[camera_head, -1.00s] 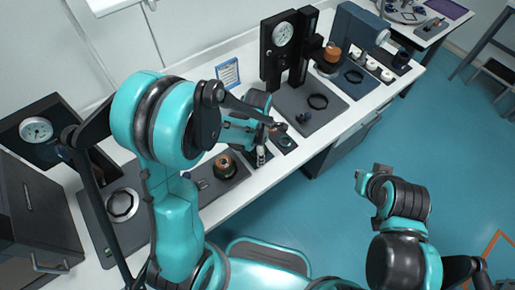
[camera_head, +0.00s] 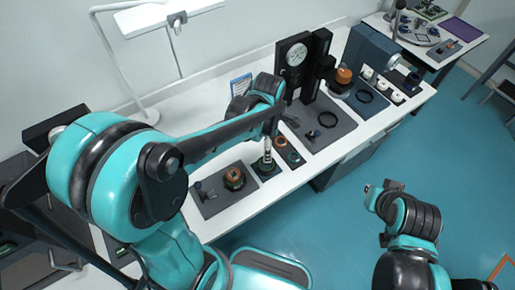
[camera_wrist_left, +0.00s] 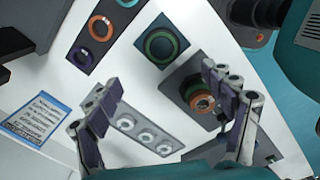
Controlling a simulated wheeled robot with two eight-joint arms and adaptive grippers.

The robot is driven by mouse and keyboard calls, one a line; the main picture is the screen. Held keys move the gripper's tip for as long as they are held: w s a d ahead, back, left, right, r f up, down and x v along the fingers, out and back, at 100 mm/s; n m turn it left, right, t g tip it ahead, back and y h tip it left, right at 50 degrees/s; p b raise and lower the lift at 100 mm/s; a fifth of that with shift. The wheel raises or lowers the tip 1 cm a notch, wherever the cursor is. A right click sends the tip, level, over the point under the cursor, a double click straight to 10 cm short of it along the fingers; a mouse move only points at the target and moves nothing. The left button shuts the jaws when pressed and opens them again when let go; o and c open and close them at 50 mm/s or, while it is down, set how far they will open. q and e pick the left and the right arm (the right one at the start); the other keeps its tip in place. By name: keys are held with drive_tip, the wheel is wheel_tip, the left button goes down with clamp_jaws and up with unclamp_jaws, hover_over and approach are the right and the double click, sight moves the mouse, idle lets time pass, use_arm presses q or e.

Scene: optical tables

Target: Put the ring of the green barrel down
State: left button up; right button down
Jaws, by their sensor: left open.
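A green ring (camera_wrist_left: 160,45) lies on a dark square mat (camera_wrist_left: 142,50) in the left wrist view. The mat also shows in the head view (camera_head: 259,174). A round barrel with green and orange bands (camera_wrist_left: 198,95) stands on a grey plate (camera_wrist_left: 172,86); it also shows in the head view (camera_head: 234,178). My left gripper (camera_wrist_left: 160,88) is open, its fingers spread, with nothing visible between the tips. In the head view it hangs above the square mat (camera_head: 267,153). My right gripper (camera_head: 371,196) is off the table's front edge; its jaws are unclear.
A strip mat beside the square mat holds an orange ring (camera_wrist_left: 101,27) and a purple ring (camera_wrist_left: 83,58). A grey bar with white rings (camera_wrist_left: 146,136) lies near a placard (camera_wrist_left: 36,118).

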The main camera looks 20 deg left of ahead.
use_arm(q)
drive_tip(key=s+a+r+m+t, duration=0.2)
drive_tip(key=s+r+m+t, duration=0.1)
drive_tip(key=m, duration=0.8)
drive_tip(key=s+a+r+m+t, duration=0.2)
drive_tip(key=s+r+m+t, duration=0.1)
drive_tip(key=s+m, duration=0.4)
drive_tip(key=r+m, duration=0.1)
drive_tip(key=m, duration=0.2)
drive_tip(key=shift+a+r+m+t, duration=0.2)
drive_tip(key=shift+r+m+t, duration=0.2)
drive_tip(key=shift+f, duration=0.1)
wheel_tip(320, 180, down, 6)
drive_tip(key=b, duration=0.5)
drive_tip(key=shift+r+b, duration=0.2)
drive_tip(key=shift+b, duration=0.2)
